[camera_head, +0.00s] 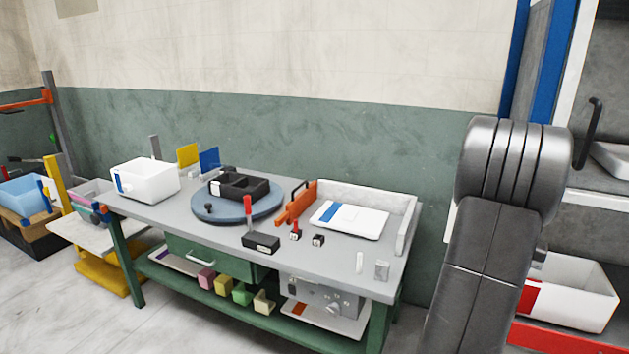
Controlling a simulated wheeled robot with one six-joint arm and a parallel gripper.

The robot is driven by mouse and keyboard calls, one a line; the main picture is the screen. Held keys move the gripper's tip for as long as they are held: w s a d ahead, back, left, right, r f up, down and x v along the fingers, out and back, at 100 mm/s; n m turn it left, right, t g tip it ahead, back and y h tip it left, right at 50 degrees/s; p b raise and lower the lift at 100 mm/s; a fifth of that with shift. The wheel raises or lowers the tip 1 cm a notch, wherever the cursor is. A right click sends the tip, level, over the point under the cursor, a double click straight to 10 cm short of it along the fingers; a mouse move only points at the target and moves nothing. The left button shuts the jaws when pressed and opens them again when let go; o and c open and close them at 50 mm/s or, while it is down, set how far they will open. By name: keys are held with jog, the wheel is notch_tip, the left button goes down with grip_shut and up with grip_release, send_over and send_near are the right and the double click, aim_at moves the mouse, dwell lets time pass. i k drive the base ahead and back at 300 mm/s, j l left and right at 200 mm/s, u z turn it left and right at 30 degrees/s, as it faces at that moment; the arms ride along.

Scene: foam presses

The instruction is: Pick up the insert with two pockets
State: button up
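A black block with recesses in its top, likely the insert (243,185), sits on a round blue turntable (215,211) on the grey workbench (180,213). It seems to have two pockets, but it is too small in view to be sure. A smaller dark part shows at its back left. A small black block (261,243) with a red upright handle lies in front of the turntable. My arm fills the right side of the view, well to the right of the turntable; my gripper is not in view.
A white bin (146,180) stands on the bench's left end. An orange bracket (296,203) and a white tray (350,220) are right of the turntable. Several coloured blocks lie on the green lower shelf. A rack with a white-and-red bin (570,292) stands at the right.

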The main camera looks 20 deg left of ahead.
aim_at(232, 186)
jog(key=i+j, duration=0.2)
jog(key=j, duration=0.35)
jog(key=i+j+u, duration=0.1)
jog(key=j, duration=0.5)
jog(key=i+j+u, duration=0.1)
jog(key=i+j, duration=0.2)
jog(key=j, duration=0.25)
jog(key=i+j, duration=0.2)
jog(key=j, duration=0.35)
jog(key=i+j+u, duration=0.1)
jog(key=i+j, duration=0.15)
jog(key=j, duration=0.25)
jog(key=i+j, duration=0.25)
jog(key=j, duration=0.3)
jog(key=i+j+u, duration=0.1)
jog(key=i+j, duration=0.15)
jog(key=j, duration=0.25)
jog(key=i+j+u, duration=0.1)
jog(key=i+j, duration=0.15)
jog(key=j, duration=0.25)
